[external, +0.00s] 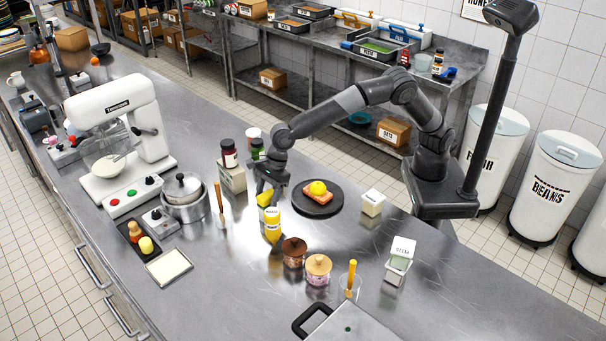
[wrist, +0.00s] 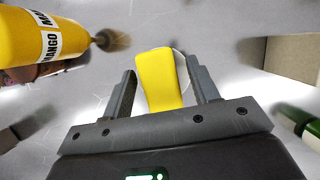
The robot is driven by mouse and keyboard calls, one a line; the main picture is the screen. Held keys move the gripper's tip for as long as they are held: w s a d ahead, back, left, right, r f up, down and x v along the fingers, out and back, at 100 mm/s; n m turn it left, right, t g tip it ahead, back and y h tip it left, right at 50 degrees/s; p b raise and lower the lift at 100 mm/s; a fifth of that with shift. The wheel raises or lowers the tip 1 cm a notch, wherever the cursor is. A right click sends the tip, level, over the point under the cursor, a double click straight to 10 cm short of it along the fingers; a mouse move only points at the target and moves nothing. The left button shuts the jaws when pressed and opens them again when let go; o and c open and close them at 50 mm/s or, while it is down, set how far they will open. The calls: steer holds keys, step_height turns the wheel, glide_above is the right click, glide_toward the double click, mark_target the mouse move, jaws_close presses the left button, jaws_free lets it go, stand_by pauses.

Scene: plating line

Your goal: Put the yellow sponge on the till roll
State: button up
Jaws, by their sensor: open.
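The yellow sponge (wrist: 160,80) shows in the wrist view between the two fingers of my gripper (wrist: 160,70). In the external view the sponge (external: 264,199) is a small yellow patch under my gripper (external: 267,193), just behind the mango bottle. My gripper is open, with one finger on each side of the sponge and a visible gap on the left. A white rounded edge (wrist: 182,64) shows beside and behind the sponge; it may be the till roll, mostly hidden by the sponge. I cannot tell whether the sponge rests on it.
A dark round plate (external: 316,211) with food lies to the right. A box (external: 232,178) with jars stands to the left. Bare counter (external: 350,240) lies front right.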

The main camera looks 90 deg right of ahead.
steer(key=shift+r, duration=0.1)
steer(key=v, duration=1.1)
steer(key=s+d+r+n+t, duration=0.1)
steer(key=s+d+r+n, duration=0.4)
steer(key=s+d, duration=0.4)
steer(key=s+d+r+n, duration=0.4)
steer(key=s+d+n, duration=0.3)
steer(key=d, duration=0.5)
steer(key=s+d+f+n+h, duration=0.1)
steer(key=s+d+f+n, duration=0.1)
steer(key=s+n, duration=0.3)
steer(key=s+d+f+n+t+h, duration=0.1)
steer(key=s+d+n, duration=0.3)
steer(key=s, duration=0.6)
steer(key=s+d+f+n+h, duration=0.1)
steer(key=s+d+f+n, duration=0.2)
steer(key=s+n, duration=0.3)
steer(key=shift+s+d+f, duration=0.35)
steer(key=shift+s+d, duration=0.15)
steer(key=shift+s, duration=0.7)
